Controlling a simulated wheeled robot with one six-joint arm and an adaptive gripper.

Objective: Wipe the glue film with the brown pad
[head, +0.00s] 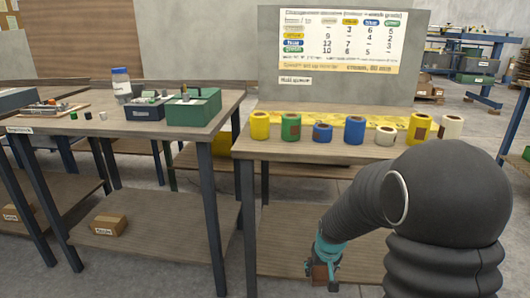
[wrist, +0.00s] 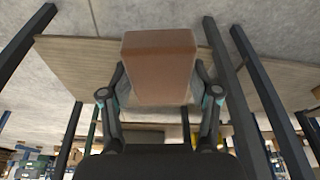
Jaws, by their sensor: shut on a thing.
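My gripper (head: 326,262) hangs low in front of the right-hand bench, below its top, at the level of the lower shelf. It is shut on the brown pad (head: 320,275), a small brown block at the fingertips. In the wrist view, the pad (wrist: 160,62) sits upright between the two fingers of my gripper (wrist: 160,92), its broad face filling the middle. I cannot pick out the glue film in either view.
The right bench (head: 262,147) carries a row of several yellow, green, blue and cream rolls (head: 354,130) before a grey board (head: 345,90) with a chart. The left bench (head: 70,128) holds a green box (head: 193,108), a blue-capped bottle (head: 121,85) and small items.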

